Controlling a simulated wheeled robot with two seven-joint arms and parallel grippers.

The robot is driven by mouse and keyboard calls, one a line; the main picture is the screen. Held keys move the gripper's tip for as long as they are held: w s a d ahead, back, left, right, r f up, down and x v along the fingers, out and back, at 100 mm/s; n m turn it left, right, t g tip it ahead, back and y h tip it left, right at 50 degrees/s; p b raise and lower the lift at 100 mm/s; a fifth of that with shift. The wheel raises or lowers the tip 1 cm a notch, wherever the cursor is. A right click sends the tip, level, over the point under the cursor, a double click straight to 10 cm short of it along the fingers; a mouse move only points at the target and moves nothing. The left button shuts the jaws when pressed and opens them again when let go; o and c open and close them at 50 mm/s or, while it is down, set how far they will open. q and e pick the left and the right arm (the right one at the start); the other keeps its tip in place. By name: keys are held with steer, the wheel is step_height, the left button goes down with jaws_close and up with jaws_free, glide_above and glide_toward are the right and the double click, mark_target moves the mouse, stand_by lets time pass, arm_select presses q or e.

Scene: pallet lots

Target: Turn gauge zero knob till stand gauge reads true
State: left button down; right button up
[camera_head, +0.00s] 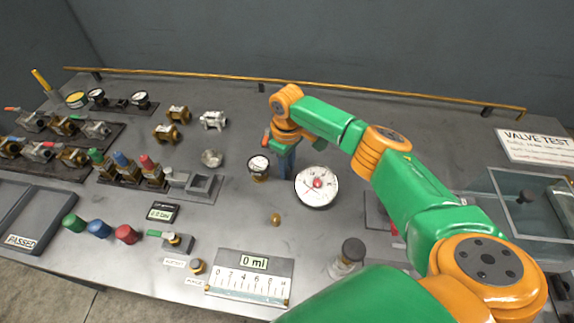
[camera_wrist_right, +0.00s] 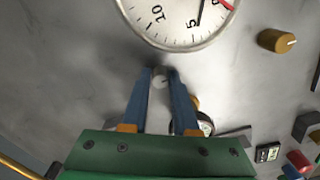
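The stand gauge (camera_head: 317,187) is a large white dial at the middle of the bench; it also shows at the top of the right wrist view (camera_wrist_right: 185,22), cut off. There its dark needle points near the 5, with a red mark beside it. My right gripper (camera_head: 287,158) is at the gauge's far left side. In the right wrist view its blue fingers (camera_wrist_right: 163,80) close on a small pale knob (camera_wrist_right: 161,77) just outside the dial's rim, which looks like the zero knob. The fingertips seem to touch it on both sides. My left gripper is not in view.
A brass knob (camera_head: 275,219) stands in front, also in the right wrist view (camera_wrist_right: 277,41). Valves and colored caps crowd the left; a clear tank (camera_head: 522,205) is at right. The back of the bench is mostly bare.

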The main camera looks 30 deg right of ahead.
jaws_close()
steer(key=m+p, duration=0.2)
steer(key=r+m+p, duration=0.1)
steer(key=p, duration=0.2)
steer(key=shift+m, duration=0.4)
steer(key=shift+f+m, duration=0.4)
steer(key=shift+m, duration=0.4)
steer(key=o, duration=0.6)
jaws_free()
steer(key=shift+c, duration=0.2)
step_height(320, 180, up, 7)
